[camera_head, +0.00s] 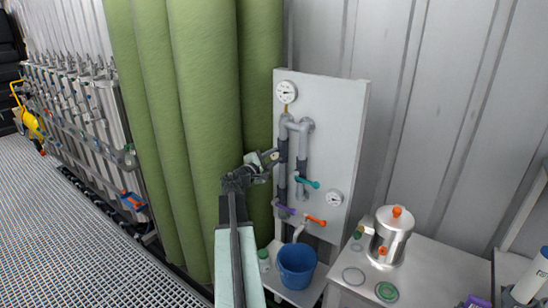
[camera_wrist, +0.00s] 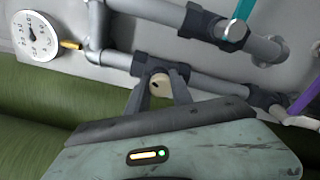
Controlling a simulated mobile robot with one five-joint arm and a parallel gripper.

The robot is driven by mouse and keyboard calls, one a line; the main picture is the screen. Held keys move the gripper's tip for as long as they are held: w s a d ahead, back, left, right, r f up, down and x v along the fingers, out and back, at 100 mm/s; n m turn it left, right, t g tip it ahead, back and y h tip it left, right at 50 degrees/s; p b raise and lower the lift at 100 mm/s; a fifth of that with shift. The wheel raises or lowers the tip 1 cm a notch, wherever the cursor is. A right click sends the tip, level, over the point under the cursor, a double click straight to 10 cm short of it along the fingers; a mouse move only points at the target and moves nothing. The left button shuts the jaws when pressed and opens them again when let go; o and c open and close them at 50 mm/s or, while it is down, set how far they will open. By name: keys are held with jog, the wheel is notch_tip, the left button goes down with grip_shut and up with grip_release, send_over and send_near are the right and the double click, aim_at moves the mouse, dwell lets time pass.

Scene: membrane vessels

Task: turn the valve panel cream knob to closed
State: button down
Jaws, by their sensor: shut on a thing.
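The valve panel (camera_head: 345,120) is a pale upright board with grey pipes, standing right of my arm in the head view. The round cream knob (camera_wrist: 160,84) sits on a dark valve body on a grey pipe in the wrist view. My gripper (camera_wrist: 160,88) is shut on the knob, one finger on each side of it. In the head view my gripper (camera_head: 270,158) reaches the left pipe of the panel from the left. The knob's small dark mark shows between the fingers. I cannot tell from these frames how far the knob is turned.
A teal handle (camera_head: 307,182), a purple handle (camera_head: 286,209) and an orange handle (camera_head: 316,221) are lower on the panel. A gauge (camera_head: 286,92) is at its top. A blue bucket (camera_head: 297,265) stands below. Green vertical tubes (camera_head: 205,130) stand close on the left.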

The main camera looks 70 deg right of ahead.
jog(key=m, duration=0.6)
jog(key=shift+s+a+f+m, duration=0.15)
jog(key=shift+s+m, duration=0.05)
jog(key=shift+m, duration=0.1)
jog(key=m, duration=0.6)
dwell(0.4)
jog(key=c, duration=1.1)
grip_release()
jog(key=shift+w, duration=0.1)
jog(key=v, duration=0.7)
jog(key=shift+w+a, duration=0.1)
jog(key=shift+a, duration=0.2)
